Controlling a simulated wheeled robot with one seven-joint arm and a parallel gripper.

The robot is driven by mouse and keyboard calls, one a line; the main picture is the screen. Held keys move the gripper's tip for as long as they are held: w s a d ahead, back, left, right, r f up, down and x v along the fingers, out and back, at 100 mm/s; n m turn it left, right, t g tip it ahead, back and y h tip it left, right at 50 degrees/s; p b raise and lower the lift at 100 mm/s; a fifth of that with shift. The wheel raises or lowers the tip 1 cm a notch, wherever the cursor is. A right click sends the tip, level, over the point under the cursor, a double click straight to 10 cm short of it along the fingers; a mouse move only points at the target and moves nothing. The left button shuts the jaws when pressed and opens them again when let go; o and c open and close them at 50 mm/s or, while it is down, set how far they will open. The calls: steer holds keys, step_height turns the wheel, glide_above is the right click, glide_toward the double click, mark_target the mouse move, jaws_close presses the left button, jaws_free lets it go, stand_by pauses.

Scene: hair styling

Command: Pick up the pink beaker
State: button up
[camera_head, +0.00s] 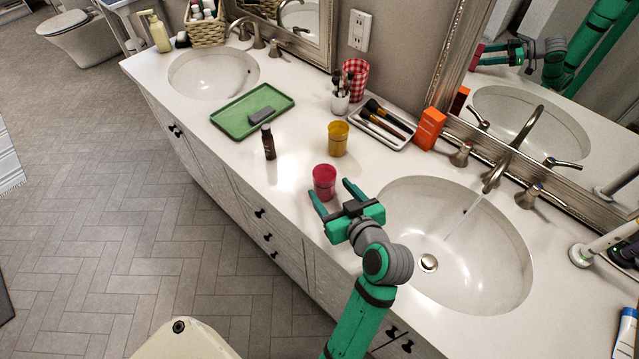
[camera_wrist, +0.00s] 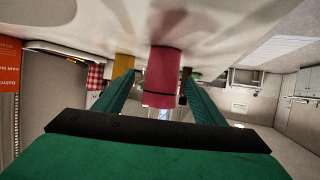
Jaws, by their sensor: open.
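The pink beaker (camera_head: 324,182) stands upright on the white counter between the two sinks, near the right basin. My green gripper (camera_head: 333,194) is open just in front of it, with its fingers pointing at the beaker. In the wrist view the pink beaker (camera_wrist: 163,75) appears between the two open fingers (camera_wrist: 160,95), in the upside-down picture. I cannot tell whether either finger touches it.
A yellow cup (camera_head: 338,138) stands behind the beaker, and a dark bottle (camera_head: 268,142) stands to its left. A green tray (camera_head: 232,117), a white brush tray (camera_head: 356,117) and an orange box (camera_head: 429,129) lie farther off. The right sink (camera_head: 490,270) is beside my arm.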

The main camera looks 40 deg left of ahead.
mark_target(319, 178)
steer(key=x, duration=0.3)
steer(key=shift+w+a, duration=0.1)
steer(key=shift+a, duration=0.05)
steer(key=shift+x, duration=2.55)
steer(key=c, duration=1.1)
